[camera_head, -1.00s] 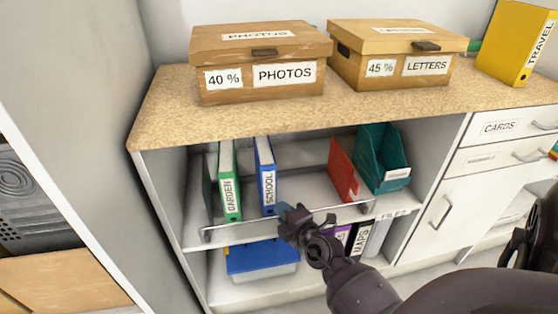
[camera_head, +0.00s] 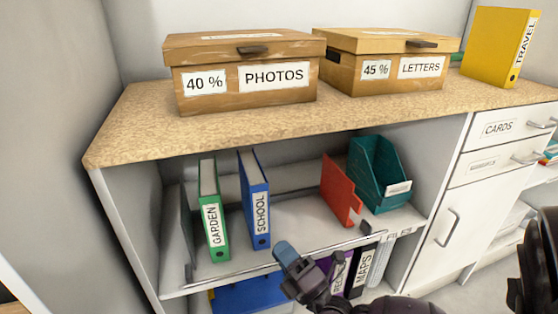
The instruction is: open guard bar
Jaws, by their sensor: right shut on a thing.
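The guard bar (camera_head: 340,247) is a thin metal rail along the front of the upper open shelf, running from the left wall of the cabinet to near its right side. My right gripper (camera_head: 288,257) reaches up from below and is shut on the middle of the bar. The fingers hide that stretch of the bar. Behind the bar stand a green GARDEN binder (camera_head: 213,215), a blue SCHOOL binder (camera_head: 255,205), a red folder (camera_head: 340,190) and a teal file holder (camera_head: 380,172). My left gripper is not in view.
A blue box (camera_head: 250,296) and several binders, one marked MAPS (camera_head: 362,272), stand on the lower shelf near my right gripper. The PHOTOS box (camera_head: 245,75), LETTERS box (camera_head: 390,60) and yellow TRAVEL binder (camera_head: 500,45) stand on the countertop (camera_head: 215,124).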

